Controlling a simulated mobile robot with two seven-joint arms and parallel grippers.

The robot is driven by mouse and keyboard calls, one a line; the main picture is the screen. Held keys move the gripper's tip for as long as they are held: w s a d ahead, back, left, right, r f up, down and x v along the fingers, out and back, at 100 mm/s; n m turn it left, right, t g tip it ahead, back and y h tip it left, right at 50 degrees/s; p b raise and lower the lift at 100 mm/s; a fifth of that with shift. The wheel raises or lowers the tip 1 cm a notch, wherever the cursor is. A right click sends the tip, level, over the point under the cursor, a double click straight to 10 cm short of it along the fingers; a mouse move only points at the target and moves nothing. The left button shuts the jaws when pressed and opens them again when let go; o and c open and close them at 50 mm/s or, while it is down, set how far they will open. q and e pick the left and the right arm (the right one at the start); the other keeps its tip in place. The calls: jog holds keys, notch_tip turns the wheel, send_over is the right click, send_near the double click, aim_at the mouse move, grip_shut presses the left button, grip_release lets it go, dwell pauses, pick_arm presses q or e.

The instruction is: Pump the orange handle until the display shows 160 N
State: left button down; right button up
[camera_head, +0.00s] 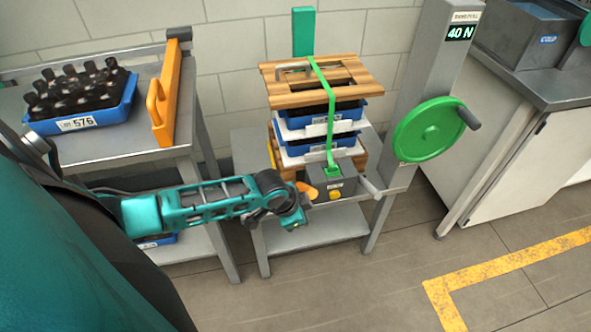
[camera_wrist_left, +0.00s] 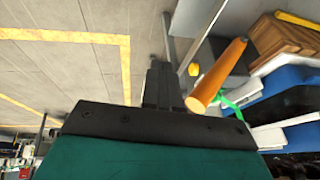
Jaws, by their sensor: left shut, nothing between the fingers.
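The display (camera_head: 460,32) at the top right of the head view reads 40 N. The orange handle (camera_head: 307,190) sits at the left of a small grey box (camera_head: 341,187) with a yellow button. The left wrist view shows the orange handle (camera_wrist_left: 218,74) large and slanted, just right of my fingers. My left gripper (camera_head: 303,208) is shut and empty beside the handle; its dark fingers (camera_wrist_left: 161,83) show in the wrist view. I cannot tell whether they touch the handle. A green strap (camera_head: 328,110) runs over the stack down to the box. My right gripper is not in view.
A strapped stack of blue trays (camera_head: 318,118) under a wooden pallet (camera_head: 365,82) stands on a grey bench. A green handwheel (camera_head: 428,135) is on the post at right. A blue crate of bottles (camera_head: 88,117) stands on the left table. The right floor is open.

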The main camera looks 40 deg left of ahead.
pick_arm(q)
jog(key=shift+s+d+r, duration=0.1)
jog(key=shift+s+r, duration=0.65)
jog(key=shift+r, duration=0.35)
jog(key=shift+s+d+r, duration=0.1)
jog(key=shift+s+r, duration=0.65)
jog(key=shift+r, duration=0.3)
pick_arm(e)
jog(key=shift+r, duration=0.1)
pick_arm(q)
jog(key=w+a+n+g+b, duration=0.1)
jog(key=w+a+g+b, duration=0.1)
jog(key=w+a+b, duration=0.75)
jog(key=w+a+r+h+b, duration=0.2)
jog(key=a+r+h+b, duration=0.1)
jog(key=r+b, duration=0.5)
notch_tip(320, 180, up, 2)
jog(key=shift+a+r+g+h, duration=0.1)
jog(key=shift+a+g+h, duration=0.25)
jog(key=shift+a, duration=0.2)
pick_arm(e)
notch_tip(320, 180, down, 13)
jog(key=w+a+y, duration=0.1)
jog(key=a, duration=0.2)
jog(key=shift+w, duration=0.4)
pick_arm(q)
jog(key=shift+w, duration=0.1)
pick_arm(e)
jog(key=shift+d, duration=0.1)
